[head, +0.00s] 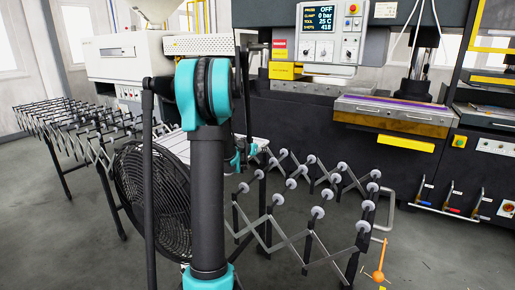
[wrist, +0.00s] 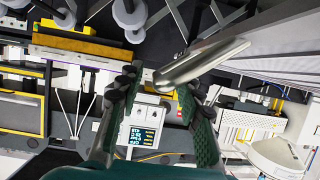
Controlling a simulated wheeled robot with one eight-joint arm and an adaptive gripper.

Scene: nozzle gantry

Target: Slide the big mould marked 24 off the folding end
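No mould marked 24 can be made out in either view; my arm covers the middle of the head view. The folding roller conveyor (head: 300,215) has a crossed-bar frame with pale rollers, and its end is at the right. My gripper (head: 243,164) shows partly behind my arm, near the conveyor's left part. In the wrist view my gripper (wrist: 158,84) has its two dark fingers spread. A shiny metal bar (wrist: 205,62) shows at the fingertips, its rounded end in the gap between them; whether it touches the right finger I cannot tell.
A black fan (head: 152,200) stands left of my arm. Another roller conveyor (head: 65,125) runs at the left. The press (head: 390,125) with a yellow-edged ledge stands behind. An orange post (head: 378,272) stands at the front right.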

